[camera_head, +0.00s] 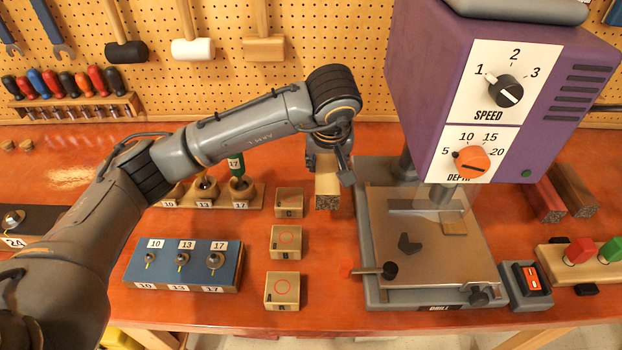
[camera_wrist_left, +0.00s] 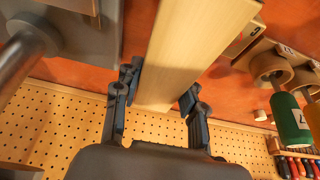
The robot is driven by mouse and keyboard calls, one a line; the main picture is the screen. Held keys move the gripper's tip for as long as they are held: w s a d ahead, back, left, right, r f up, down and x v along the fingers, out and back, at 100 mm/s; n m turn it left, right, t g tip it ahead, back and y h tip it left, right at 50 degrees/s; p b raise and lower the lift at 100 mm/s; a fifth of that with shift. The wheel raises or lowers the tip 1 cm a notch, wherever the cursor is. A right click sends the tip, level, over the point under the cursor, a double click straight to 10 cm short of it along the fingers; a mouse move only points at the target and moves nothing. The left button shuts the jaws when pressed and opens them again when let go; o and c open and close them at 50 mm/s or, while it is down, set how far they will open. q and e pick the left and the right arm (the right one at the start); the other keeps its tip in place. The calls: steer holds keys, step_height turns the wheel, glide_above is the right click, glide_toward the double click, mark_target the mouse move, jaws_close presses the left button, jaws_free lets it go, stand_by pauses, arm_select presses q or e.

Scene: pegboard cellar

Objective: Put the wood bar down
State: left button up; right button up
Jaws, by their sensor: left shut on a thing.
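The pale wood bar (camera_head: 328,184) is just left of the drill press base in the head view, its end grain facing me. My left gripper (camera_head: 330,155) is shut on it, reaching in from behind and mostly hidden by my own wrist. In the left wrist view the two fingers (camera_wrist_left: 160,95) sit on either side of the wood bar (camera_wrist_left: 197,45). I cannot tell whether the bar touches the bench or hangs just above it. My right gripper is in neither view.
The purple drill press (camera_head: 430,80) stands right of the bar, with its grey base (camera_head: 372,225) close by. Several small marked blocks (camera_head: 284,243) line up to the left. A red and a brown bar (camera_head: 575,190) lie far right.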

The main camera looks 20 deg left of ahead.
mark_target(325, 175)
arm_select(q)
step_height(325, 175, down, 4)
steer(key=shift+s+r+p, duration=0.1)
steer(key=shift+r+p, duration=0.15)
steer(key=shift+p, duration=0.05)
step_height(325, 175, down, 3)
steer(key=shift+f+p, duration=0.15)
steer(key=shift+p, duration=0.25)
steer(key=shift+f, duration=0.4)
steer(key=o, duration=1)
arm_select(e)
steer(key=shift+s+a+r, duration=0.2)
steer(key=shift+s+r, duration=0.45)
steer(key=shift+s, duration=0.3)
